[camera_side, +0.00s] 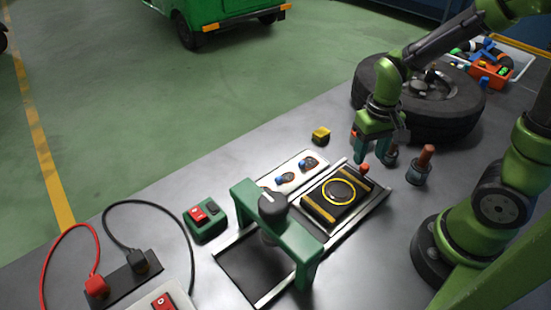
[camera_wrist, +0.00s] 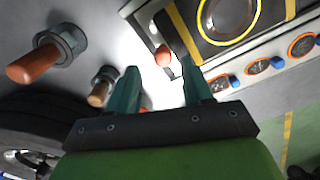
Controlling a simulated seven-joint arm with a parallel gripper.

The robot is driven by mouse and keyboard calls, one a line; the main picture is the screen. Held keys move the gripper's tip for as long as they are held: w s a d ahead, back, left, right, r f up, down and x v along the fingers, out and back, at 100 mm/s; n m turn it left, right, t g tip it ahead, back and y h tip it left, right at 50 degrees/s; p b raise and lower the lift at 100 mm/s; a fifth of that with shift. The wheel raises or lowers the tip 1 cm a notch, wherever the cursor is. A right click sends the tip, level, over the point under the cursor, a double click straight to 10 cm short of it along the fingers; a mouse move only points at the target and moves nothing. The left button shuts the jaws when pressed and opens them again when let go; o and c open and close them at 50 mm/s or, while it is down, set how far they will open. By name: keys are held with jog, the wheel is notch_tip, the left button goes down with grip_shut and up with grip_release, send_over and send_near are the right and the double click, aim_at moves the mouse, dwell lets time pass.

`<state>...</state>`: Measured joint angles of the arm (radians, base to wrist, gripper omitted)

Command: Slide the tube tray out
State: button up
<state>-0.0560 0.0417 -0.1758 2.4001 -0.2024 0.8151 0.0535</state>
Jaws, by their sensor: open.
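The tube tray (camera_side: 378,195) appears as a flat metal-edged slide running under a green bridge-shaped frame (camera_side: 290,236). A black pad (camera_side: 325,209) with yellow stripes and a yellow ring lies on its far end, clear of the frame. A red-orange knob (camera_side: 364,168) stands at that far end; it also shows in the wrist view (camera_wrist: 163,56). My gripper (camera_side: 374,153) is open and empty above the bench, just beyond the knob. In the wrist view its fingertips (camera_wrist: 160,78) are spread, with the knob ahead between them. Contact cannot be told.
Posts with brown-orange tops (camera_side: 424,165) stand right of my gripper. A large tyre (camera_side: 440,117) lies behind. A white panel with blue knobs (camera_side: 295,172), a yellow block (camera_side: 321,134) and a green switch box (camera_side: 204,217) are left of the slide. Bare bench lies at front right.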

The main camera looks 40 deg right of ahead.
notch_tip(320, 180, up, 14)
dwell(0.3)
jog(key=shift+f, duration=0.15)
jog(key=s+a+r+t+y, duration=0.2)
jog(key=a+r+t, duration=0.1)
jog(key=a+t, duration=0.3)
jog(key=shift+s+a+r+n+t, duration=0.2)
jog(key=shift+n+t, duration=0.1)
jog(key=shift+t, duration=0.3)
dwell(1.0)
